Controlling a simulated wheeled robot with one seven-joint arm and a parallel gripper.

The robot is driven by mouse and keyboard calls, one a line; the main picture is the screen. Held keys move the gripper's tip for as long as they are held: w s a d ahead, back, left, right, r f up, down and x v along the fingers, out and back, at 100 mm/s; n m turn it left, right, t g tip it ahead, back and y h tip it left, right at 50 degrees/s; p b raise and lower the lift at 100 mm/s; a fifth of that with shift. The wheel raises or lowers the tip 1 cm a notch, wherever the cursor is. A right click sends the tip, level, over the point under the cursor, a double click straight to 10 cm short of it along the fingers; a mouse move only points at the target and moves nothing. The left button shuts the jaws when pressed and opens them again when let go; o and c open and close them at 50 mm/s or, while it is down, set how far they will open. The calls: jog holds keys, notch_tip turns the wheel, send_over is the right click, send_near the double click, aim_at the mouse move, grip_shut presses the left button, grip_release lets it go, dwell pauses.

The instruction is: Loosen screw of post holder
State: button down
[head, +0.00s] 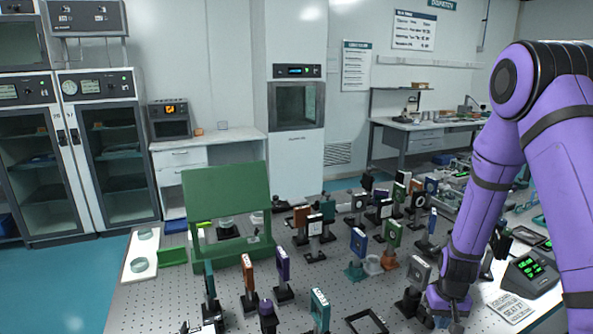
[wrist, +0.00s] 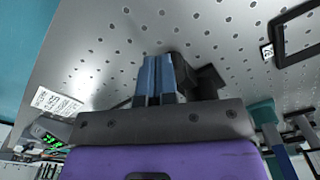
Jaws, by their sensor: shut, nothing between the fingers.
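My gripper (wrist: 158,62) shows in the wrist view with its blue fingers together and nothing between them, over the perforated table top. A black post holder part (wrist: 208,82) stands right beside the fingers, partly hidden behind my gripper body. I cannot tell whether they touch. In the head view my purple arm reaches down at the right, close to a grey square mount (head: 419,272) on a black post holder (head: 408,303). The fingertips are hard to make out there. I cannot make out the holder's screw in either view.
Many posts with optics crowd the perforated table (head: 150,305). A green stand (head: 228,200) is at the left. A black frame (head: 367,322) lies near the front and shows in the wrist view (wrist: 277,42). A green-lit display box (head: 530,272) and a paper label (head: 508,306) are at the right.

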aim_at(431, 321)
jog(key=shift+s+a+f, duration=0.3)
jog(key=shift+a+f, duration=0.2)
jog(key=shift+a, duration=0.6)
jog(key=shift+w+a, duration=0.15)
jog(key=shift+a, duration=0.1)
dwell(0.3)
jog(key=shift+s, duration=0.3)
jog(key=shift+a+r, duration=0.25)
jog(key=shift+r, duration=0.3)
jog(key=r, duration=0.5)
jog(key=shift+w+d, duration=0.3)
jog(key=shift+d, duration=0.05)
